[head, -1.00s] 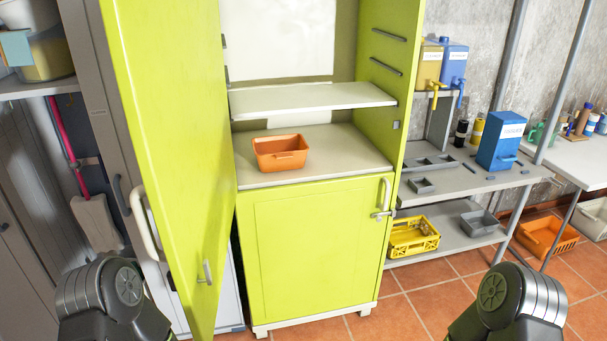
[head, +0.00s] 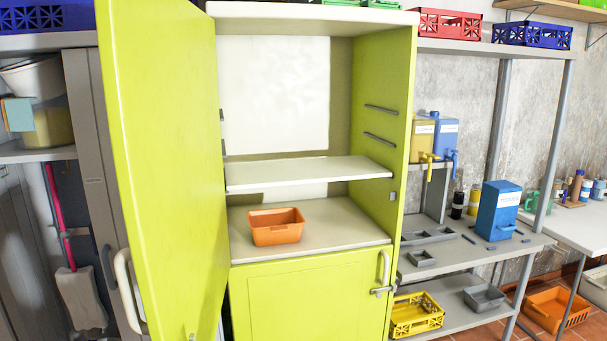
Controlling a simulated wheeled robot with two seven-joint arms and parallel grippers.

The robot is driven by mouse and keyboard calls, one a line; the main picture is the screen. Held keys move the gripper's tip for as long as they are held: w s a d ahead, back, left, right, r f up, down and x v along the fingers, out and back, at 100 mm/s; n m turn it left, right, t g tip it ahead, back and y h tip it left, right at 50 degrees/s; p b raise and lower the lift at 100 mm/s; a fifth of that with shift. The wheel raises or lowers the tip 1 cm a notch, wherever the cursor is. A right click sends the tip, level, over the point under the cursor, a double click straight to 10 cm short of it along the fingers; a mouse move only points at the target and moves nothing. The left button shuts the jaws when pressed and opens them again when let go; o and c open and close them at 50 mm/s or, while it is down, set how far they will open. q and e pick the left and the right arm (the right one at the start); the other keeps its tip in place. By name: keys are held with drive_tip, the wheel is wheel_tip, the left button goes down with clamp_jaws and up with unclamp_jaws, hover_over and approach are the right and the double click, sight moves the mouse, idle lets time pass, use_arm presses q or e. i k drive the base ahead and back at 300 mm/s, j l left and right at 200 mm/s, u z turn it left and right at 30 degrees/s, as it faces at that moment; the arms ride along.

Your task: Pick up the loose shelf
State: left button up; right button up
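A white shelf board (head: 306,173) sits inside the open green cabinet (head: 385,60), above the cabinet's lower deck. Rail slots show on the cabinet's right inner wall above the board. I take this board to be the loose shelf, though I cannot tell whether it is fixed. An orange bin (head: 277,227) stands on the deck below it. Neither of my grippers shows in the head view now.
The tall green door (head: 165,130) stands open at the left of the cabinet. The lower green door (head: 310,300) is shut. At right, a grey rack (head: 470,255) holds a blue dispenser (head: 497,210) and a yellow crate (head: 417,314). The cabinet's upper space is empty.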

sight(238, 176)
drive_tip(key=i+l+u, duration=0.15)
drive_tip(key=l+u, duration=0.3)
drive_tip(key=i+l+u, duration=0.1)
drive_tip(key=l+u, duration=0.15)
drive_tip(key=u, duration=0.15)
drive_tip(key=l+u, duration=0.3)
drive_tip(key=l, duration=0.4)
drive_tip(key=l+u, duration=0.3)
drive_tip(key=l, duration=0.35)
drive_tip(key=l+z, duration=0.2)
drive_tip(key=z, duration=0.2)
drive_tip(key=i+l+z, duration=0.1)
drive_tip(key=z, duration=0.3)
drive_tip(key=i+l+z, duration=0.1)
drive_tip(key=l+z, duration=0.3)
drive_tip(key=i+l+z, duration=0.1)
drive_tip(key=z, duration=0.3)
